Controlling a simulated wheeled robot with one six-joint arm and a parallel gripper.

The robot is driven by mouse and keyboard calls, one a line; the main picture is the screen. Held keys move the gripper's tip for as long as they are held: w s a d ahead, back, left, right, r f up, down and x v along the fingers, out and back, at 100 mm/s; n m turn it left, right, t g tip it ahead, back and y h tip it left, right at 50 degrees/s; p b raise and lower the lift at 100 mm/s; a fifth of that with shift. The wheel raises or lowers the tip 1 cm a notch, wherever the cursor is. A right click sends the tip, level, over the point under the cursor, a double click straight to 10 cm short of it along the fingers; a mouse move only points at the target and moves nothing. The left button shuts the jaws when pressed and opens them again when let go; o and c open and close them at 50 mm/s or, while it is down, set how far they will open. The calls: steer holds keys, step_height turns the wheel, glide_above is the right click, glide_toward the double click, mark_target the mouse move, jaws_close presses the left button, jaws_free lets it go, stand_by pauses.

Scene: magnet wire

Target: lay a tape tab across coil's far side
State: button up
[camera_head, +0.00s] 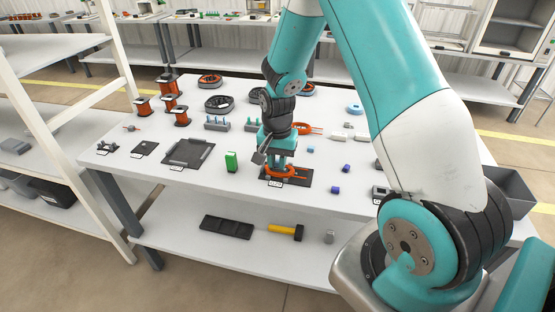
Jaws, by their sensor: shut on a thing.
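An orange coil (294,171) lies flat on a small black mat (302,183) near the front edge of the white table. My gripper (279,167) points down right over the left part of the coil, its fingertips at or just above it. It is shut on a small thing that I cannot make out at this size. My fingers hide part of the coil's left side. No tape tab can be told apart with certainty. A light blue ring, perhaps a tape roll (354,109), lies towards the back right.
Small blue pieces (335,190) lie to the right. Copper-coloured spools (167,84) stand at the back left. Another orange coil (309,128) lies behind my gripper.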

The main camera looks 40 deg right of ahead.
steer(key=o, duration=0.7)
steer(key=shift+o, duration=0.2)
step_height(320, 180, up, 5)
steer(key=p, duration=0.4)
steer(key=shift+p, duration=0.3)
step_height(320, 180, up, 17)
steer(key=shift+r, duration=0.2)
stand_by(0.6)
